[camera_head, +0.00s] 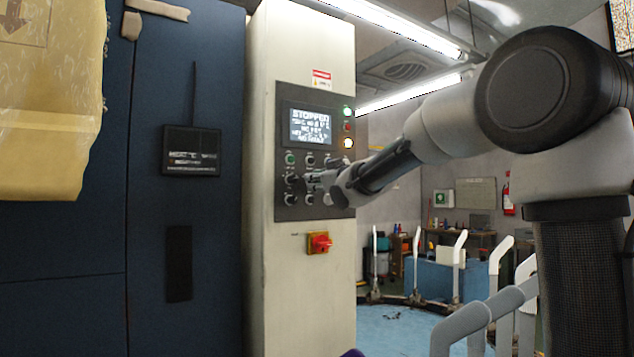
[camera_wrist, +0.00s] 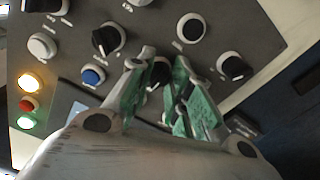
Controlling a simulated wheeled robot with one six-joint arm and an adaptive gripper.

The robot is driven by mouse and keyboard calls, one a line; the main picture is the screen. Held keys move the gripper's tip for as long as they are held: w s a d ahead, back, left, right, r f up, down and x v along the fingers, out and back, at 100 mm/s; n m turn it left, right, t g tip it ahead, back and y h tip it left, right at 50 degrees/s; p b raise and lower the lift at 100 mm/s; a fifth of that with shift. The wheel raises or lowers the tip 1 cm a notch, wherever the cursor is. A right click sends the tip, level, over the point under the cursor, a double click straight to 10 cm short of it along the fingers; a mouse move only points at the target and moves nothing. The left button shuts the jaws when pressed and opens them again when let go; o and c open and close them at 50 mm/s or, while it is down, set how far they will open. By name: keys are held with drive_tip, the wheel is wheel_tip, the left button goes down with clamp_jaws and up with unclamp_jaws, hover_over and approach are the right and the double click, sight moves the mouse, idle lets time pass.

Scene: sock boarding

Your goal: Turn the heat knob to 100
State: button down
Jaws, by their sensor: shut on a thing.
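The control panel (camera_head: 283,115) is a dark plate on a tall cream cabinet, with rows of knobs and buttons below a lit screen (camera_head: 311,127) reading STOPPED. My gripper (camera_head: 312,181) reaches it from the right and covers part of the lower rows. In the wrist view my gripper (camera_wrist: 159,64) has its green-padded fingers on both sides of a black knob (camera_wrist: 160,74) and is shut on it. The knob's label and pointer are hidden or too small to read, so I cannot tell its setting or confirm that it is the heat knob.
Close by in the wrist view are another black knob (camera_wrist: 108,39), a blue button (camera_wrist: 93,75) and a black knob (camera_wrist: 233,67). A red switch (camera_head: 319,243) sits below the panel. White sock forms (camera_head: 458,247) stand at right.

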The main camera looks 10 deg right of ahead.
drive_tip(key=n, duration=1.2)
idle(0.5)
drive_tip(key=c, duration=1.3)
unclamp_jaws()
drive_tip(key=v, duration=1.2)
